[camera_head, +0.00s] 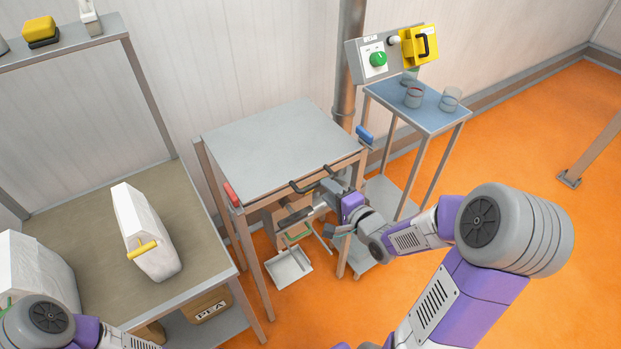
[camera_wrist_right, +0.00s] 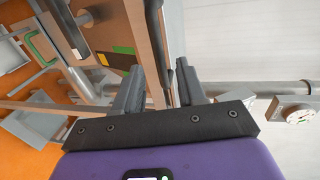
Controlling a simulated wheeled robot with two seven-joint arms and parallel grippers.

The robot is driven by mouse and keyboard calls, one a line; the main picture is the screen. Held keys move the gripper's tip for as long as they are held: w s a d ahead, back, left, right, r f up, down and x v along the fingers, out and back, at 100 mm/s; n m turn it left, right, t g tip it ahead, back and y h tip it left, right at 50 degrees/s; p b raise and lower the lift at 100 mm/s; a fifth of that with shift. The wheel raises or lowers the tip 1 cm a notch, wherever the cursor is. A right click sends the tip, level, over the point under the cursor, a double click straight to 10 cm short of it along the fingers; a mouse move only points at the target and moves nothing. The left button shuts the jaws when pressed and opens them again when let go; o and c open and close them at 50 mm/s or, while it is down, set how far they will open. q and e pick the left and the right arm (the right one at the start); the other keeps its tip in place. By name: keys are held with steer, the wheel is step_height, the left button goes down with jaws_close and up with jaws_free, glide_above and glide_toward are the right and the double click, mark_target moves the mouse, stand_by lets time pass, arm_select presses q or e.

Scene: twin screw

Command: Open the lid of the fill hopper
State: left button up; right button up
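The fill hopper's lid (camera_head: 285,140) is a flat grey plate lying closed on a wooden-brown frame in the middle of the head view. A black bar handle (camera_head: 316,180) sits along its front edge. My right gripper (camera_head: 305,209) is at that front edge, just below and close to the handle. In the right wrist view its two fingers (camera_wrist_right: 160,75) stand apart, with a dark bar near the right finger; I cannot tell whether they touch the handle. My left arm shows at the bottom left corner, but its gripper is out of view.
A red latch (camera_head: 231,193) and a blue latch (camera_head: 364,134) sit at the hopper's sides. A control box (camera_head: 378,62) stands behind a small blue table (camera_head: 425,112) with glasses. A grey tray (camera_head: 289,268) hangs below.

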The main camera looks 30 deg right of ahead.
steer(key=b+x, duration=0.1)
steer(key=x, duration=0.6)
steer(key=shift+b, duration=0.3)
steer(key=shift+a, duration=0.1)
steer(key=shift+f, duration=0.1)
jaws_close()
